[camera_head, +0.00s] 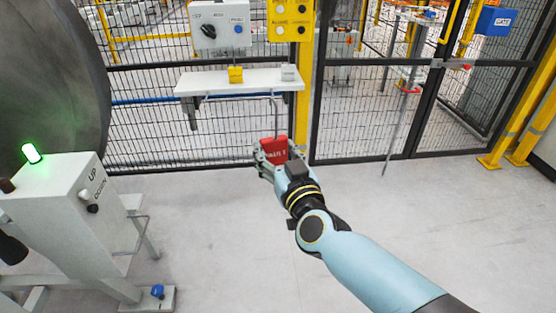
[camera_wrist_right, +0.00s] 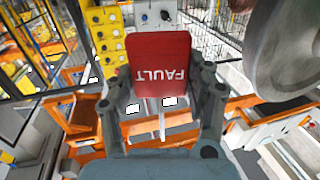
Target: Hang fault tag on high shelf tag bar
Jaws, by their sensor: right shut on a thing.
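The red fault tag (camera_head: 275,150) is held in my right gripper (camera_head: 268,158), in front of the fence and below the shelf. In the right wrist view the fault tag (camera_wrist_right: 160,58) shows its white FAULT lettering upside down, between the two fingers of the right gripper (camera_wrist_right: 163,88). The high shelf (camera_head: 215,82) is a white ledge on the fence. A thin grey bent rod (camera_head: 275,105), perhaps the tag bar, hangs under its right part, just above the tag in the picture. Whether tag and rod touch cannot be told. My left gripper is out of view.
A yellow block (camera_head: 235,75) and a small grey block (camera_head: 289,73) stand on the shelf. Control boxes hang above it. A grey console (camera_head: 65,205) with a lit green lamp stands at the left, by a large dark wheel (camera_head: 50,80). The floor between is clear.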

